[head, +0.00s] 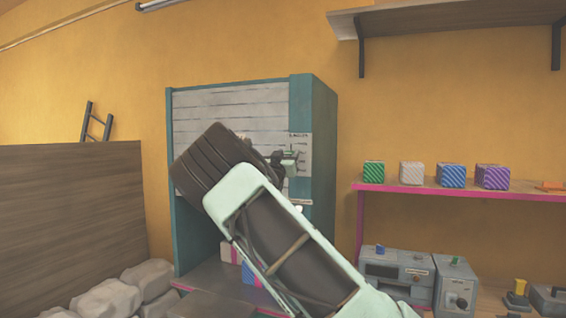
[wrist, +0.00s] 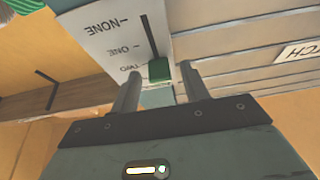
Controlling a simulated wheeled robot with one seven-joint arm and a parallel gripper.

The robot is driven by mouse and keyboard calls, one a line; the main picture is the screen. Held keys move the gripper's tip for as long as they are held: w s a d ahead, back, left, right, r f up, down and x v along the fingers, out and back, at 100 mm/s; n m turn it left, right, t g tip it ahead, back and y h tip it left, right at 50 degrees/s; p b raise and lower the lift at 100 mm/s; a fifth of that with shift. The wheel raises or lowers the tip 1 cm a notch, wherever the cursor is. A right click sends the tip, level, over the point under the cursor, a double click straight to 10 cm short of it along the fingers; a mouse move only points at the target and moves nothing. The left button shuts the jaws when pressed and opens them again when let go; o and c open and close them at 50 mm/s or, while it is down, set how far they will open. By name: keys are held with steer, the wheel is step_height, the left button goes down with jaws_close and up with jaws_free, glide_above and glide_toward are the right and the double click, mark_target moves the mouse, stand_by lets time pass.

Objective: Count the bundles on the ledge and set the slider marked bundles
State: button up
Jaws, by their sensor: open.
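The slider panel (head: 302,140) is on the front of a teal cabinet. In the wrist view, the panel (wrist: 100,35) shows the words NONE, ONE and TWO beside a dark slot. A green slider knob (wrist: 158,70) sits about level with TWO. My gripper (wrist: 161,75) is open, its fingertips on either side of the knob in the picture; contact cannot be told. In the head view my arm hides part of the panel. On the pink-edged ledge (head: 445,192) stand separate bundles in a row: green (head: 374,173), pale pink-white (head: 411,173), blue (head: 451,176) and purple (head: 492,177).
An orange item (head: 550,186) lies at the ledge's right end. Grey control boxes (head: 398,275) stand below the ledge. More wrapped bundles (head: 230,250) show low in the cabinet (head: 325,150), partly behind my arm. Pale sacks (head: 108,298) and a wooden partition (head: 70,215) are at left.

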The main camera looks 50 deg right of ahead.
steer(key=b+v, duration=0.5)
steer(key=v, duration=1.2)
steer(key=shift+s+a, duration=0.1)
